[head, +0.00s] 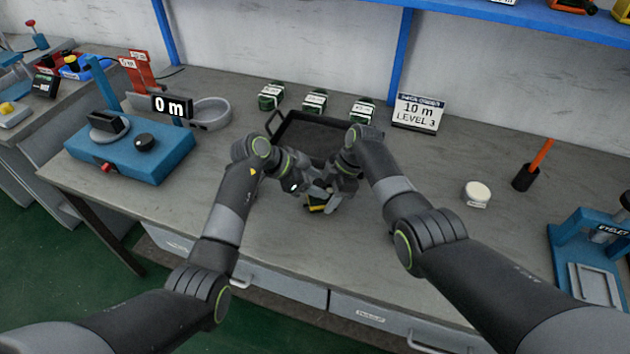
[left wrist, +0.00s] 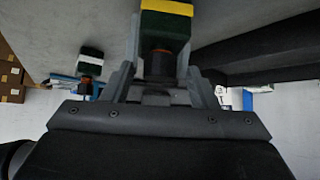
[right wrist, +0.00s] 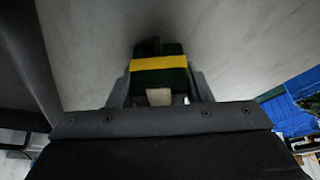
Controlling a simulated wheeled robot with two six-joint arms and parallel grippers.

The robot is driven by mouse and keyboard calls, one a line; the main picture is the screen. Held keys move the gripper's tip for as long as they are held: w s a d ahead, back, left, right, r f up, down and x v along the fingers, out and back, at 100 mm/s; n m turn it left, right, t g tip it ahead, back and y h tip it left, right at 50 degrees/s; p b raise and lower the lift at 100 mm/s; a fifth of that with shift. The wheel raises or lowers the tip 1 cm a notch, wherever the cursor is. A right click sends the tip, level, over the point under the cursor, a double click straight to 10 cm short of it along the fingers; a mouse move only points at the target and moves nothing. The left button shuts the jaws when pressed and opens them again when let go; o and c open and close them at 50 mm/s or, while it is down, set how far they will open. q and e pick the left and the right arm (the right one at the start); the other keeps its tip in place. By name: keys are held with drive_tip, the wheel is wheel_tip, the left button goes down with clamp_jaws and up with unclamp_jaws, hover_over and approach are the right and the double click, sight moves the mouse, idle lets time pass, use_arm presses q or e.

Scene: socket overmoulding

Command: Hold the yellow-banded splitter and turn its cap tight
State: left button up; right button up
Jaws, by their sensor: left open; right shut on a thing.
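The yellow-banded splitter (head: 318,207) is held above the front of the bench, mostly hidden in the head view by my wrists. In the right wrist view its dark green body with a yellow band (right wrist: 158,63) sits between the fingers of my right gripper (right wrist: 160,82), which is shut on it. In the left wrist view the splitter (left wrist: 165,25) shows above a dark cap (left wrist: 158,66) with an orange-brown ring. My left gripper (left wrist: 160,82) is open, its fingers on both sides of the cap. Whether they touch it cannot be told.
A black tray (head: 283,120) lies behind my grippers, with several green splitters, one being (head: 271,96), at the back. A blue machine (head: 130,150) stands left. A white round piece (head: 476,192), an orange-handled tool in a cup (head: 525,178) and a blue press (head: 580,245) stand right.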

use_arm(q)
drive_tip(key=c, duration=1)
drive_tip(key=shift+m, duration=0.3)
drive_tip(key=m+g, duration=0.3)
drive_tip(key=shift+w+m, duration=0.25)
drive_tip(key=shift+m, duration=0.05)
drive_tip(key=shift+w+m+g, duration=0.1)
drive_tip(key=shift+m+g, duration=0.7)
drive_tip(key=shift+r+m, duration=0.1)
drive_tip(key=shift+m, duration=0.2)
drive_tip(key=o, duration=1)
